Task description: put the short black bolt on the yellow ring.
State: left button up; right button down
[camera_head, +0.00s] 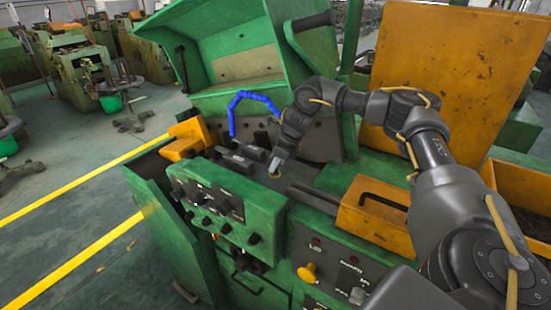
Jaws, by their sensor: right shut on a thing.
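My right arm comes in from the right, and its gripper (277,165) points down at the dark top of the green machine. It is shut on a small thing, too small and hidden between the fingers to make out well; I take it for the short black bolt. A small yellowish ring mark (274,174) shows on the machine top right at the fingertips, partly covered by them. I cannot tell whether the held thing touches it. My left gripper is not in view.
Two black blocks (236,160) lie just left of the gripper, and a blue segmented hose (232,112) arches behind them. A yellow-orange box (375,215) stands to the right. The green control panel (212,200) with black knobs is in front.

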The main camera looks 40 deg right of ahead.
jog(key=shift+f, duration=0.15)
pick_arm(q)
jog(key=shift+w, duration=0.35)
pick_arm(e)
jog(key=shift+a+f, duration=0.1)
jog(key=c, duration=1.5)
grip_release()
jog(key=shift+c, duration=0.2)
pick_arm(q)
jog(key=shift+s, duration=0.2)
